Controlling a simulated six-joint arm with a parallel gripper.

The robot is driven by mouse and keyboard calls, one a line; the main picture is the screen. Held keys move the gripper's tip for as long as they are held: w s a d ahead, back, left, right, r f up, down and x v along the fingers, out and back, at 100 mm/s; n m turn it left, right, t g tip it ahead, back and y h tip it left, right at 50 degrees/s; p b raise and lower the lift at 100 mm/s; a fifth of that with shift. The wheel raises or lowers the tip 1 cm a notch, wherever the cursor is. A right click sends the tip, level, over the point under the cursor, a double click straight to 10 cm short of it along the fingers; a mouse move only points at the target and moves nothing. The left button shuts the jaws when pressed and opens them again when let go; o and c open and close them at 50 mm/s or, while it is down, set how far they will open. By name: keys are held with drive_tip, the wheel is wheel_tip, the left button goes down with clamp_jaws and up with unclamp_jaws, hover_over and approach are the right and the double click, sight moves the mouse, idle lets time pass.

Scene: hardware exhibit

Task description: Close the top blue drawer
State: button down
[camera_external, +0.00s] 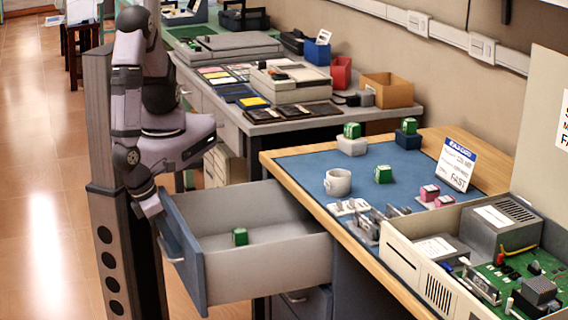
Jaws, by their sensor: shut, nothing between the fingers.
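The top blue drawer (183,244) is pulled out from under the blue-topped desk, to the left. Its blue front has a light handle (170,248). A green cube (240,236) lies inside on the drawer floor. My gripper (150,212) is at the outer side of the drawer front, near its upper far corner, pointing down. It is shut with nothing held. I cannot tell whether it touches the drawer front.
A lower drawer (303,302) shows below. Floor to the left is clear.

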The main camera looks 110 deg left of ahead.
drive_tip(key=w+a, duration=2.3)
drive_tip(key=shift+w+a+b, duration=0.2)
drive_tip(key=shift+b, duration=0.25)
drive_tip(key=shift+w+r, duration=0.1)
drive_tip(key=shift+r, duration=0.05)
drive_tip(key=s+d+r+p, duration=0.3)
drive_tip(key=s+d+r, duration=0.2)
drive_tip(key=r, duration=0.4)
drive_tip(key=shift+s+d, duration=0.4)
drive_tip(key=shift+s, duration=0.15)
